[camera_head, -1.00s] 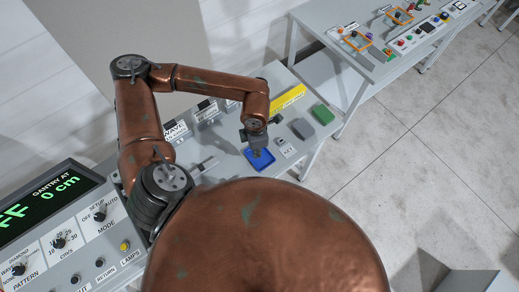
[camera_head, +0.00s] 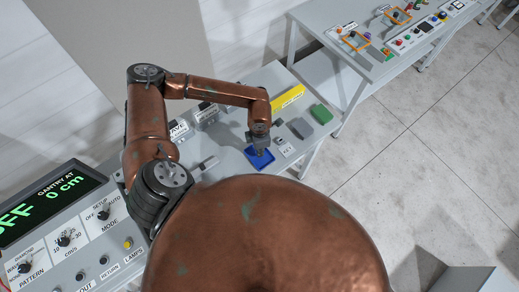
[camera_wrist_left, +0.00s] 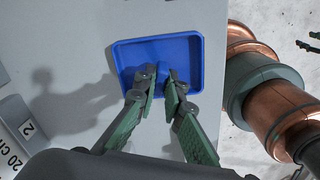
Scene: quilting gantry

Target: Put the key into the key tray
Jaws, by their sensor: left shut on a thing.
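The key tray (camera_head: 266,163) is a shallow blue tray on the grey console top. It also shows in the left wrist view (camera_wrist_left: 198,66), with its rim visible around the fingers. My left gripper (camera_head: 258,150) points down over the tray. In the left wrist view, its fingertips (camera_wrist_left: 162,84) are close together over the tray's lower half, shut on a small blue piece (camera_wrist_left: 163,70), which I take to be the key. Most of it is hidden by the fingers, and its blue blends with the tray. I cannot tell whether it touches the tray floor.
A white labelled switch plate (camera_head: 286,148), a grey block (camera_head: 300,128) and a green block (camera_head: 321,114) sit right of the tray. A yellow bar (camera_head: 288,97) lies behind. Dark finger-like pieces (camera_wrist_left: 311,44) at the left wrist view's right edge may be my right gripper.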

